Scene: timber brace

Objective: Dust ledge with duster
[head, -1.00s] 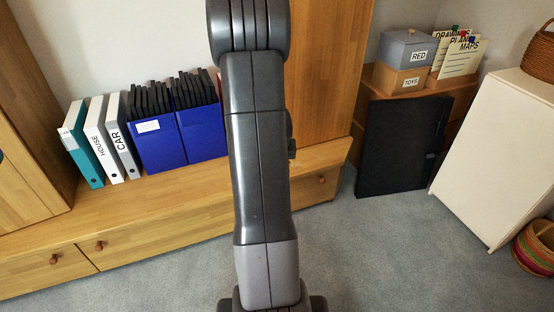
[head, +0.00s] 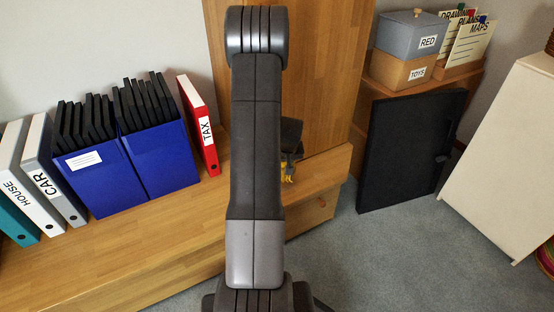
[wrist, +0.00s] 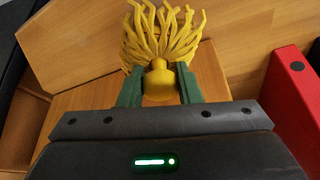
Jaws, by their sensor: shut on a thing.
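The ledge (head: 150,240) is the long wooden top of the low cabinet, running along the wall in the head view. My gripper (wrist: 158,88), with green fingers, is shut on the yellow duster (wrist: 160,45) in the wrist view. The duster's strands fan out ahead of the fingers, close to wooden surfaces; I cannot tell whether they touch. In the head view, my gripper (head: 291,140) shows partly behind my arm, with a bit of the yellow duster (head: 287,172) below it, near the right part of the ledge by the tall wooden cabinet.
A red TAX binder (head: 201,125) stands on the ledge left of my arm; a red binder also shows at right in the wrist view (wrist: 285,110). Blue file holders (head: 160,160) and CAR and HOUSE binders stand farther left. A black panel (head: 410,150) leans at right.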

